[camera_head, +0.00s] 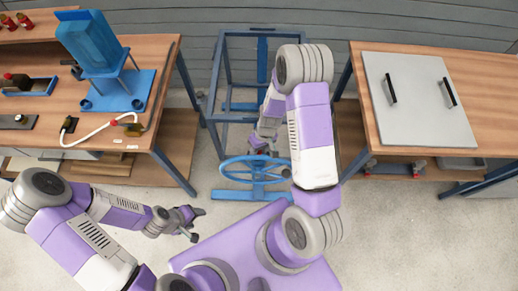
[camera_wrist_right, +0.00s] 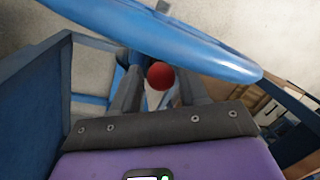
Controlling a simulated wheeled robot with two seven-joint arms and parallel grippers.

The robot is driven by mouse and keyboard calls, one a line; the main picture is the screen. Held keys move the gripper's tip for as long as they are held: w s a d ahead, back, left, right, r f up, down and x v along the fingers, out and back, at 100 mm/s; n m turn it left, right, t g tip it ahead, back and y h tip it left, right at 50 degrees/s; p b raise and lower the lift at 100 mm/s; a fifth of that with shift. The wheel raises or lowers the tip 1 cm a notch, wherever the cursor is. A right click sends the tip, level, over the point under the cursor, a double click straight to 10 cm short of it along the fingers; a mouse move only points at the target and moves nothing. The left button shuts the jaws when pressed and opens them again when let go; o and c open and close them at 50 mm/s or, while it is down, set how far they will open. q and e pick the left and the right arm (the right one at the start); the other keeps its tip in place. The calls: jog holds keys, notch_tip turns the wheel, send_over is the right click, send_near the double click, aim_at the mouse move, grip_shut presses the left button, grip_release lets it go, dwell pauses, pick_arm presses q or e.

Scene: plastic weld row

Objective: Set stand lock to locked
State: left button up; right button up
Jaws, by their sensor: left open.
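A red ball knob (camera_wrist_right: 160,76) shows in the right wrist view; it may be the handle of the stand lock, but its lever and any lock marking are hidden. My right gripper (camera_wrist_right: 161,92) has its dark fingers apart, one on each side of the knob, with a thin gap visible at the sides. In the head view my right gripper (camera_head: 262,146) is low at the blue frame stand (camera_head: 225,75), just behind a blue handwheel (camera_head: 250,170); the knob cannot be made out there. My left gripper (camera_head: 198,224) is open and empty over the floor.
The handwheel rim (camera_wrist_right: 180,35) crosses close above my right fingers in the wrist view. A workbench (camera_head: 150,130) with a blue machine (camera_head: 100,60) stands left. A table (camera_head: 360,75) with a grey handled panel (camera_head: 420,95) stands right. Floor is clear around my left gripper.

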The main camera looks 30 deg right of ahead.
jog(key=shift+r, duration=0.1)
notch_tip(320, 180, up, 7)
jog(key=d+p, duration=0.1)
jog(key=p, duration=0.1)
jog(key=shift+d+r, duration=0.2)
jog(key=shift+d, duration=0.05)
dwell(0.5)
